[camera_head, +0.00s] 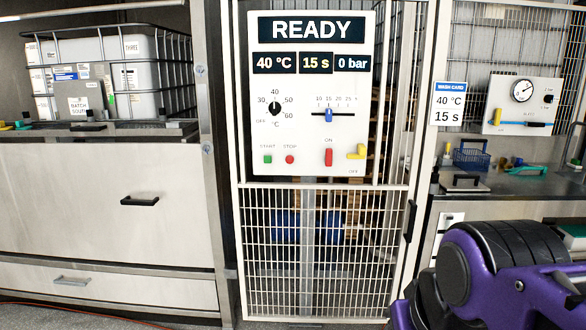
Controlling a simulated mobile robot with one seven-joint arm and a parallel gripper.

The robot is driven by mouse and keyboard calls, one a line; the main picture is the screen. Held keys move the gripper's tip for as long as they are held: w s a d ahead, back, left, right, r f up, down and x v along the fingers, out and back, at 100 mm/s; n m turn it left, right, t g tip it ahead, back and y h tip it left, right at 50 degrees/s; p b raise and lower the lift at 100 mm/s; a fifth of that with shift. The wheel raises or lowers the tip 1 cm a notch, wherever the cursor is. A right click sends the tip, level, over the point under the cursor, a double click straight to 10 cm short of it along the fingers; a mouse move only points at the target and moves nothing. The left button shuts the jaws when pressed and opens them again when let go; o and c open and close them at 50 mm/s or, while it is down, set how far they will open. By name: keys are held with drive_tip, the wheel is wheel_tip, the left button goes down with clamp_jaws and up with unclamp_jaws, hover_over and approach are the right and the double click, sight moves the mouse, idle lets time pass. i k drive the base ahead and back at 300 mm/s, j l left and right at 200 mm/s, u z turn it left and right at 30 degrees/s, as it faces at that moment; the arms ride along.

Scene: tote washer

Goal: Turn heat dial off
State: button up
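The heat dial (275,108) is a small black round knob on the white control panel (300,185). Marks OFF, 30, 40, 50 and 60 °C run around it, with OFF at the lower left. Its pointer appears to face up, toward 40. The display (275,62) above it reads 40 °C, under a READY sign (312,28). Part of my purple and black arm shows at the lower right, apart from the panel. My gripper is not in view, and nothing touches the dial.
Beside the dial is a blue slider (328,115). Below are a green START button (268,159), a red STOP button (290,159), a red switch (328,157) and a yellow handle (357,152). A counter with a gauge panel (523,104) stands right.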

sight(275, 107)
drive_tip(key=i+j+z, duration=0.1)
drive_tip(key=j, duration=0.55)
drive_tip(key=i+j+z, duration=0.1)
drive_tip(key=j, duration=0.25)
drive_tip(key=i+j+z, duration=0.15)
drive_tip(key=j, duration=0.2)
drive_tip(key=i+j+z, duration=0.1)
drive_tip(key=j, duration=0.3)
drive_tip(key=i, duration=0.1)
